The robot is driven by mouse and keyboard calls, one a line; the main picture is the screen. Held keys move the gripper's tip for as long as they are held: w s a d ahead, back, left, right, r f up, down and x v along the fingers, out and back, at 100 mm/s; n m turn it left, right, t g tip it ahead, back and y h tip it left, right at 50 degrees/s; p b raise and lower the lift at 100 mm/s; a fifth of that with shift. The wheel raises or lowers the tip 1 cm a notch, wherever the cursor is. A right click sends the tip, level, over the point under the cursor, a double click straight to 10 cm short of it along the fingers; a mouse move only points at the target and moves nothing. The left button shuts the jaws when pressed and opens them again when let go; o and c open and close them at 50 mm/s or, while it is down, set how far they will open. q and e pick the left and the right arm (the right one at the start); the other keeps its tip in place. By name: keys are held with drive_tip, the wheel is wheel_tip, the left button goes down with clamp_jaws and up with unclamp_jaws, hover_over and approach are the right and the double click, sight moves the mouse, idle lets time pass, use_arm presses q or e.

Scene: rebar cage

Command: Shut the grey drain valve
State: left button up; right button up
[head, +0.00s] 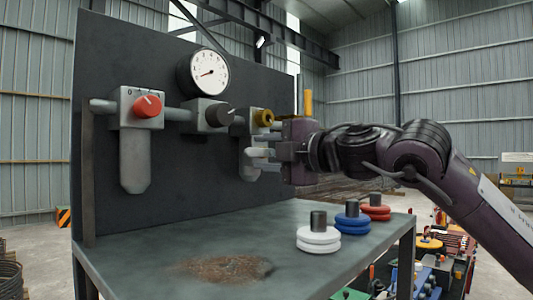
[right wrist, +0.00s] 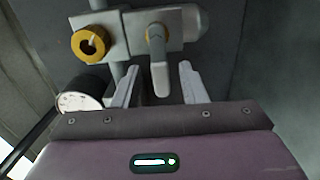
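The grey drain valve shows best in the right wrist view as a grey lever (right wrist: 159,76) hanging from a brass ring on a grey body (right wrist: 183,22). My right gripper (right wrist: 159,78) is open, with one finger on each side of the lever's lower end. Gaps show between the lever and both fingers. In the head view my right gripper (head: 265,160) reaches in from the right to the pipework on the dark panel, below the brass knob (head: 264,117). The lever is hard to make out there behind the fingers. My left gripper is not in view.
Along the pipe sit a red knob (head: 147,106), a black knob (head: 220,115) and a round gauge (head: 208,73). A yellow upright handle (head: 308,103) stands behind my gripper. White (head: 318,239), blue (head: 352,222) and red (head: 376,210) disc stacks stand on the bench (head: 150,262).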

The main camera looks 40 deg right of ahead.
drive_tip(key=shift+s+f+b, duration=0.1)
drive_tip(key=shift+s+b, duration=0.25)
drive_tip(key=shift+s, duration=0.1)
drive_tip(key=s+b, duration=0.3)
drive_tip(key=s, duration=0.3)
drive_tip(key=shift+s+d+b, duration=0.3)
drive_tip(key=shift+s, duration=0.1)
drive_tip(key=shift+w, duration=0.1)
